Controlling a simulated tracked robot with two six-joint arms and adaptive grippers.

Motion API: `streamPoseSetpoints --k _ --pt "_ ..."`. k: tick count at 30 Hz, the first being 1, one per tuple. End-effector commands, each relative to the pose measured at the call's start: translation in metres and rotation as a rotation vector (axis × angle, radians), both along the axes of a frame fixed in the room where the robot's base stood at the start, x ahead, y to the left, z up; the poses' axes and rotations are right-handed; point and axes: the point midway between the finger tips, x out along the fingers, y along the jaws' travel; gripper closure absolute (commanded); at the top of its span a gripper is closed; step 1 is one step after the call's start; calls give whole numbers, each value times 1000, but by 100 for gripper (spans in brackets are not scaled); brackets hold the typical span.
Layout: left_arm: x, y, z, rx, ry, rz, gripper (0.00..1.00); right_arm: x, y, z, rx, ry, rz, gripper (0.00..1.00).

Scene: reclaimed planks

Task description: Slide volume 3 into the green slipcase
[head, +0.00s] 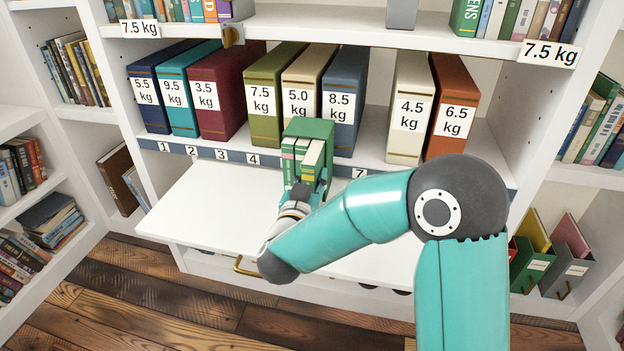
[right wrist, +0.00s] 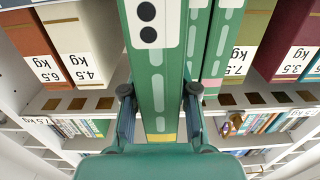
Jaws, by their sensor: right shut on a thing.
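The green slipcase (head: 310,127) stands upright on the white pull-out board, in front of the shelf, with its open side toward me. Green volumes with pale-marked spines (head: 288,158) sit in it on the left. Another green volume (head: 315,158) is at the right, its spine sticking out nearer to me than the others. My right gripper (head: 304,190) is shut on this volume. In the right wrist view the fingers (right wrist: 158,108) clasp both sides of its spine; its white label shows two black dots and is cut off by the frame edge. My left gripper is not in view.
Large weight-labelled binders stand behind on the shelf, among them a green 7.5 kg one (head: 268,100) and a cream 4.5 kg one (head: 408,110). The pull-out board (head: 215,205) is bare left of the slipcase. My right arm covers part of its right side.

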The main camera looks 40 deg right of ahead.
Motion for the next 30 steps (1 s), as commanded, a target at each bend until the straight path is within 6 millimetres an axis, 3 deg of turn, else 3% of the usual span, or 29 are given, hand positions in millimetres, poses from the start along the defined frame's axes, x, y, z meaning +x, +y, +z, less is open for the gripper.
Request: streamPoseSetpoints --k 5,6,11,23,30 --pt "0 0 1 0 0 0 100 3 -4 1 -1 -2 -1 100" --pt "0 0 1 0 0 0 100 3 -4 1 -1 -2 -1 68" --pt "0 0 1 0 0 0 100 3 -4 1 -1 -2 -1 42" --pt "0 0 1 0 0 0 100 3 -3 -1 1 2 1 42" --pt "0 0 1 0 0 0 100 -10 14 0 0 1 4 42"
